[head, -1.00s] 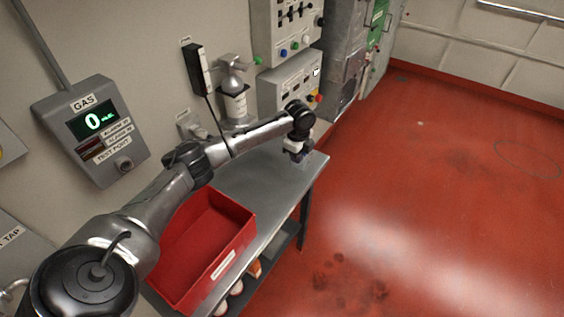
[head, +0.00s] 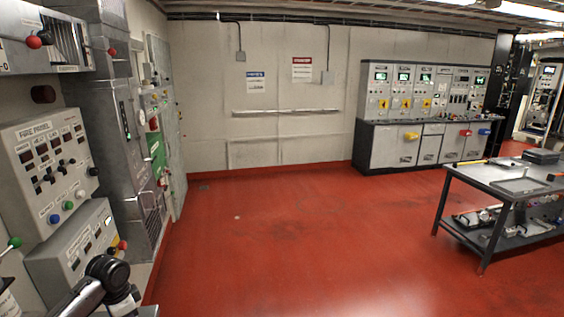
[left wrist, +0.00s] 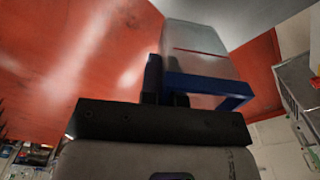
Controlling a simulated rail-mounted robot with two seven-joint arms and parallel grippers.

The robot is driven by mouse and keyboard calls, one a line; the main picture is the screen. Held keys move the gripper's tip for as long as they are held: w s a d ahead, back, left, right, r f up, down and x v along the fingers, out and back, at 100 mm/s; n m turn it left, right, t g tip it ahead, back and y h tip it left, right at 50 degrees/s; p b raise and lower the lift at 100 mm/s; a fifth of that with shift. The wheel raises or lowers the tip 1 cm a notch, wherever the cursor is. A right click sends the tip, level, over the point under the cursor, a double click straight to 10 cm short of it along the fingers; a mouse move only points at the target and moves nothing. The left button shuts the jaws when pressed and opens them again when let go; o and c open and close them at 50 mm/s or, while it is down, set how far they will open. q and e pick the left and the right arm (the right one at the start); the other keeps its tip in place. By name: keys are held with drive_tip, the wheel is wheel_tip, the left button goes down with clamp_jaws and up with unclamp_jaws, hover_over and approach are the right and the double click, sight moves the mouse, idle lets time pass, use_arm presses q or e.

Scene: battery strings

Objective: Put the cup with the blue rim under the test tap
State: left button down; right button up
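In the left wrist view a pale, see-through cup (left wrist: 197,42) with a thin red line across it and a blue band and bracket-like blue part (left wrist: 205,84) sits at my left gripper (left wrist: 170,92). The short dark fingers look closed on the blue part, and the gripper body hides some of it. In the head view only dark links of my left arm show at the bottom left; its gripper is out of frame there. The test tap is not in either current view. My right gripper is not in view.
A fire panel (head: 45,165) and a lower control box (head: 80,250) are on the left wall. Grey cabinets (head: 148,130) stand beyond them. A bench with tools (head: 485,178) stands at right, and a console row (head: 400,145) at the back. The red floor (head: 290,235) between is clear.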

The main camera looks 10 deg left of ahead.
use_arm(q)
drive_tip(key=s+d+r+n, duration=0.2)
drive_tip(key=s+d, duration=0.1)
drive_tip(key=d, duration=0.7)
drive_tip(key=s+d+r+n, duration=0.2)
drive_tip(key=s+d+r, duration=0.15)
drive_tip(key=d, duration=0.65)
drive_tip(key=s+d+r+n, duration=0.2)
drive_tip(key=s+d, duration=0.2)
drive_tip(key=d, duration=0.6)
drive_tip(key=s+r+p, duration=0.3)
drive_tip(key=r+p, duration=1)
drive_tip(key=r, duration=0.1)
drive_tip(key=s+r+p, duration=0.3)
drive_tip(key=r+p, duration=1.1)
drive_tip(key=shift+s+d+r, duration=0.2)
drive_tip(key=shift+s, duration=0.2)
